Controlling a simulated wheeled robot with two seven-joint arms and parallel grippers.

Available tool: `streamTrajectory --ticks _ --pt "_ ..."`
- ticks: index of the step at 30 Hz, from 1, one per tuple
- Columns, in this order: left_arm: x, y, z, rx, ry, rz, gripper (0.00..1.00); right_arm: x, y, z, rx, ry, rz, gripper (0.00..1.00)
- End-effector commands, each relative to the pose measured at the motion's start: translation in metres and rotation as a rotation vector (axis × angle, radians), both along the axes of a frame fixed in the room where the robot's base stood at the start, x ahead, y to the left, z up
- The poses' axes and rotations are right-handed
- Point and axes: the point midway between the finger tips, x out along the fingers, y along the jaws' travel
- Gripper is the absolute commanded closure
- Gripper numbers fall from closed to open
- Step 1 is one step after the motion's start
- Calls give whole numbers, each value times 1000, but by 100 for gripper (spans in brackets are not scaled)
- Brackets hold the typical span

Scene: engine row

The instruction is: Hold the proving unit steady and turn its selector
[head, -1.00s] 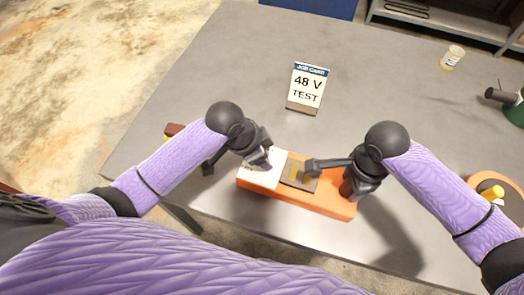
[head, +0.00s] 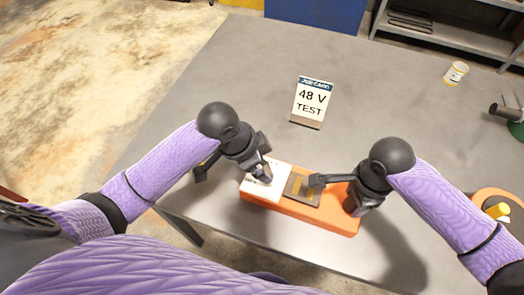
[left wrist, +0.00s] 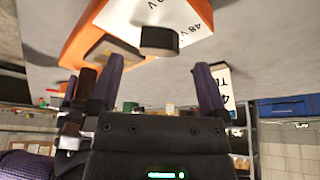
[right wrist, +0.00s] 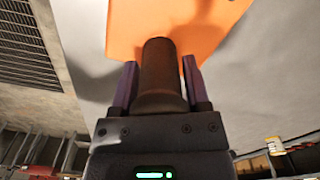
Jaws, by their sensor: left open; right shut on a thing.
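The proving unit (head: 328,214) is a long orange box lying on the table near its front edge. Its left end has a white label face (head: 255,191), and a dark panel lies beside that. In the left wrist view, a dark selector knob (left wrist: 159,41) stands on the white face marked 48 V. My left gripper (left wrist: 160,76) is open and empty, with the knob just beyond its fingertips and roughly centred between them. My right gripper (right wrist: 159,80) is shut on a dark round post (right wrist: 160,66) at the unit's right end.
A job card (head: 312,101) reading 48 V TEST stands behind the unit. A small can (head: 455,74) and a green item (head: 516,128) are at the right. An orange round tray with a yellow piece (head: 497,211) lies at the right edge. The table middle is clear.

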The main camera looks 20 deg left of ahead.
Motion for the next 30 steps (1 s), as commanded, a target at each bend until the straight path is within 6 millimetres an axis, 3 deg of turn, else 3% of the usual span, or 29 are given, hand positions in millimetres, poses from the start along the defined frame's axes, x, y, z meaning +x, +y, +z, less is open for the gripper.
streamTrajectory --ticks 6,10,26,30 --pt "-13 18 55 3 -5 -1 2 0 0 0 0 0 0 100" --pt "-18 24 72 1 -1 1 2 0 0 0 0 0 0 100" --pt "-20 25 77 1 1 1 2 0 0 0 1 0 0 100" --pt "-22 28 70 -24 -14 -5 3 0 0 0 1 0 0 100"
